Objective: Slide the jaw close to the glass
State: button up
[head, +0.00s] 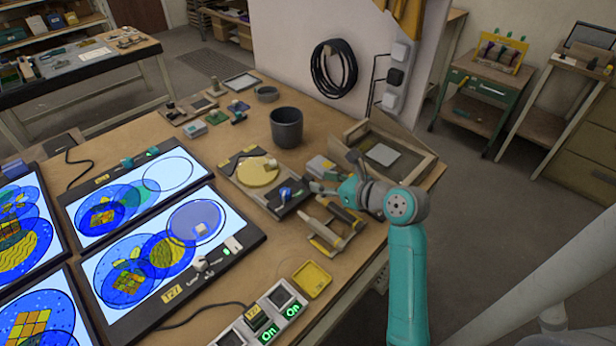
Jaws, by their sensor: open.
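A round yellow glass (254,176) lies flat on a dark fixture (231,169) in the middle of the table, with a small pale block on top. A dark sliding jaw with a blue knob (285,193) sits on the fixture's near right side; a gap between jaw and glass is hard to judge. My gripper (333,172) is right of the jaw, fingers spread and pointing left towards it. One fingertip is near the jaw's right end; I cannot tell whether it touches. The gripper appears empty.
A dark cup (287,128) stands beyond the fixture. Lit panels with blue and yellow discs (196,222) fill the left. A yellow dish (312,279) is near the front edge.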

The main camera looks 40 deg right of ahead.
aim_at(311, 178)
jog(key=x, duration=0.6)
jog(key=shift+w+f, duration=0.15)
jog(key=shift+w, duration=0.05)
grip_shut()
